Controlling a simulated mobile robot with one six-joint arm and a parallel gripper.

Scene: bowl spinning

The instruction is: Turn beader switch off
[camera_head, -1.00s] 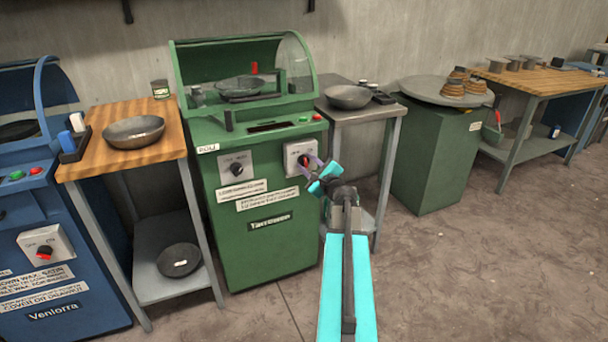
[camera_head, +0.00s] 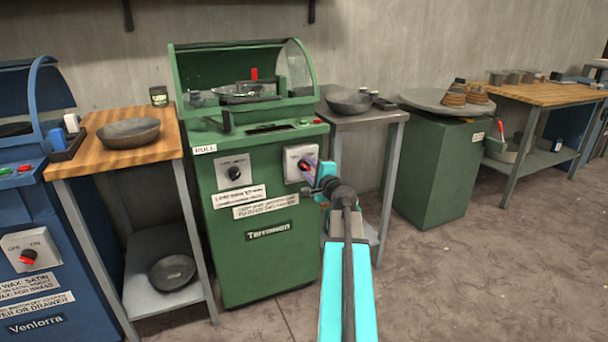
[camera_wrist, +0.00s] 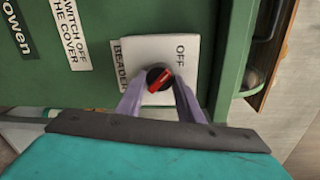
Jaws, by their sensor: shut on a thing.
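The beader switch is a black knob with a red bar on a white plate (camera_head: 291,168), at the right of the green machine's front. In the wrist view the plate (camera_wrist: 187,50) reads "BEADER" and "OFF", and the knob (camera_wrist: 159,78) has its red bar lying diagonally. My gripper (camera_head: 310,172) is at this plate in the head view. Its purple fingers (camera_wrist: 160,90) are on either side of the knob in the wrist view, shut on it. In the head view the gripper partly hides the knob.
A second plate with a black knob (camera_head: 234,173) is left of the beader switch. The floor in front is clear.

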